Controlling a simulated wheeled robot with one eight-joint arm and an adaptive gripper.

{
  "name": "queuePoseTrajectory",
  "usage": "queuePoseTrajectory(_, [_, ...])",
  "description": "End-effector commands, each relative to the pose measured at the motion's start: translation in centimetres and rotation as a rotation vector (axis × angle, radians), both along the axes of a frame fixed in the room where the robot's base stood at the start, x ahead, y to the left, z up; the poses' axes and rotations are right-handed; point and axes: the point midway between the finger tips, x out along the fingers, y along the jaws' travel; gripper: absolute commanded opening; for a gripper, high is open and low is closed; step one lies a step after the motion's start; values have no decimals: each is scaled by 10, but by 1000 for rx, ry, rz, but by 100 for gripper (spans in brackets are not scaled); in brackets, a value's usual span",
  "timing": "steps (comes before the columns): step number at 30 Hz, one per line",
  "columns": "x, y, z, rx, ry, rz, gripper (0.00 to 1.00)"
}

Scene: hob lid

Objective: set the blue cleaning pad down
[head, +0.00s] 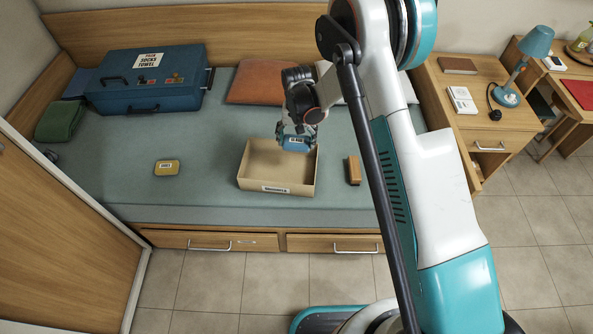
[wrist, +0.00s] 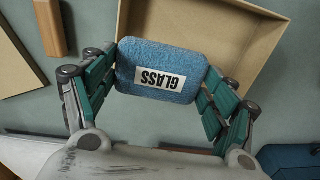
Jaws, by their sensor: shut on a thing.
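In the head view the pad (head: 296,143) and my gripper (head: 297,132) are at the far right part of an open cardboard box (head: 262,187). The pad appears above the box's rim; its exact height is hard to tell. In the wrist view the box (wrist: 245,22) lies behind the pad, and its inside that shows looks empty.
The box stands on a bed (head: 120,168). A yellow labelled pad (head: 167,168) lies to its left, a brown block (head: 354,171) to its right. A blue suitcase (head: 150,80) and an orange pillow (head: 258,82) are at the back. The bed's left front is clear.

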Motion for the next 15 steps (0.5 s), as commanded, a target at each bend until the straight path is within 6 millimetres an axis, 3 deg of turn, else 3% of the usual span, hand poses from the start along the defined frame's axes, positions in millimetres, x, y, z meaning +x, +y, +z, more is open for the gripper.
queuePoseTrajectory(1, [0,0,-18,0,0,0,55])
queuePoseTrajectory(9, [0,0,-84,0,0,0,55])
queuePoseTrajectory(15, [0,0,-119,0,0,0,55])
